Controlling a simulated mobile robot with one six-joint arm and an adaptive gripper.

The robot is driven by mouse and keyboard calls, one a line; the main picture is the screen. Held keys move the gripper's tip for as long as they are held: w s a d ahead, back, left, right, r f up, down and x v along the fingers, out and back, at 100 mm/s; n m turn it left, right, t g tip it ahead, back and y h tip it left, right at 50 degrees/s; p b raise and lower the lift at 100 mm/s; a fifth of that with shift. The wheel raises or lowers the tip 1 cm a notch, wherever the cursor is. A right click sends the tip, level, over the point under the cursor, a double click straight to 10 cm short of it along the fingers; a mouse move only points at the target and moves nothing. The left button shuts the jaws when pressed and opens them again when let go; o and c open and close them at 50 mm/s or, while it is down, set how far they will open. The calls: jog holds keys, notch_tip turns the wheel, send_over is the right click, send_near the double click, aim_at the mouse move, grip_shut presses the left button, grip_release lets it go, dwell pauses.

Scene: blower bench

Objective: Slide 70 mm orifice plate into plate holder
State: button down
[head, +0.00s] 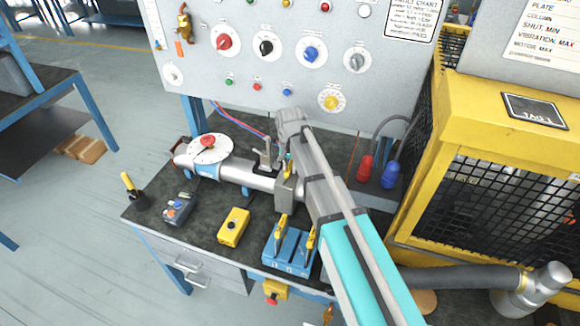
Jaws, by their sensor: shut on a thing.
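A grey pipe (248,179) runs across the bench, with a grey upright fitting (267,157) on it that looks like the plate holder. My arm reaches in from the lower right, and my gripper (287,157) is over the pipe, just right of that fitting. It is shut on a thin plate with a yellow handle (289,170), apparently the 70 mm orifice plate. The arm hides most of the plate, so I cannot tell whether it is in the holder's slot. A blue rack (285,262) with other yellow-handled plates (311,239) stands in front.
A control panel (270,55) with knobs rises behind the bench. A white disc with a red knob (208,143) is at the pipe's left. A yellow box (233,226) and grey pendant (179,208) lie in front. Red (365,168) and blue (390,175) plugs and a yellow cage (480,200) are right.

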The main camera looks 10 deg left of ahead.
jog(key=c, duration=0.5)
grip_release()
jog(key=shift+r, duration=0.1)
notch_tip(320, 180, up, 12)
jog(key=p, duration=1.2)
dwell(1.0)
